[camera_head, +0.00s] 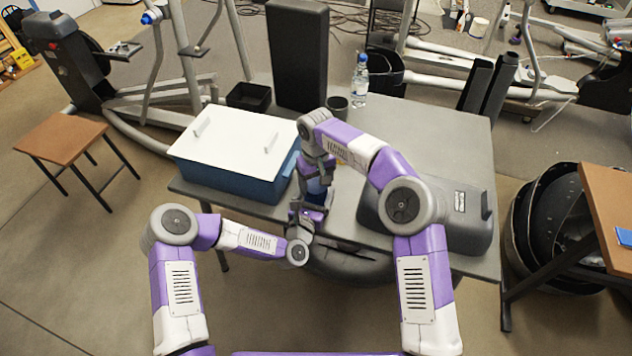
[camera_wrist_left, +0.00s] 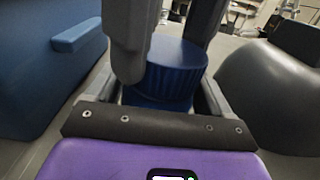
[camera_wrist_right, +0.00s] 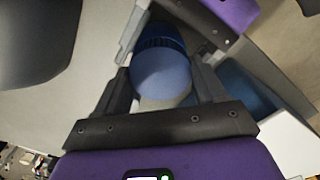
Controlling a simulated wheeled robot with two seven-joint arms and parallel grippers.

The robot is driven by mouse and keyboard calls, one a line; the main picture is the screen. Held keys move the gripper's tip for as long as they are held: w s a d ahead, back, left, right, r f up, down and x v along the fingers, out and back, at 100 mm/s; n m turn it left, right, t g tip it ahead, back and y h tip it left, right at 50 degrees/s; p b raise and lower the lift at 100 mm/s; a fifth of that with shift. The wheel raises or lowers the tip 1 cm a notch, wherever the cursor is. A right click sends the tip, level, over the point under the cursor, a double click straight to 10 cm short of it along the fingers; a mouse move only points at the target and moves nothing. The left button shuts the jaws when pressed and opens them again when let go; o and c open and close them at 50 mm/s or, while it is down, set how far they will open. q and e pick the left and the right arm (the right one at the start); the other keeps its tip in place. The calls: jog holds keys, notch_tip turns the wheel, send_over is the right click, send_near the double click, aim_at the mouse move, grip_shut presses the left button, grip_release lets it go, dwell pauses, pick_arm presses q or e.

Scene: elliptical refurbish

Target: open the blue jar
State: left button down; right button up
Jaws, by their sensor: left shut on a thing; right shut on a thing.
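The blue jar (camera_head: 314,186) stands on the grey table between my two grippers, mostly hidden by them in the head view. In the left wrist view its ribbed blue lid (camera_wrist_left: 176,72) sits on the jar. My left gripper (camera_wrist_left: 158,98) is shut around the jar low down, one finger on each side. My right gripper (camera_wrist_right: 162,82) comes from above and is shut on the lid, with its fingers on opposite sides. The round lid top also shows in the right wrist view (camera_wrist_right: 160,75). I cannot tell whether the lid has turned or lifted.
A blue box with a white lid (camera_head: 225,150) is close to the left of the jar. A grey machine cover (camera_head: 455,225) lies to the right. A black upright block (camera_head: 297,55), a dark cup (camera_head: 337,106) and a water bottle (camera_head: 360,82) stand at the back.

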jog(key=n, duration=0.5)
jog(key=shift+n, duration=0.3)
jog(key=n, duration=0.5)
jog(key=shift+r+n, duration=0.1)
jog(key=shift+n, duration=0.2)
jog(key=n, duration=0.5)
jog(key=shift+n, duration=0.3)
jog(key=n, duration=0.6)
jog(key=shift+r, duration=0.2)
jog(key=shift+r, duration=0.9)
jog(key=shift+r, duration=0.1)
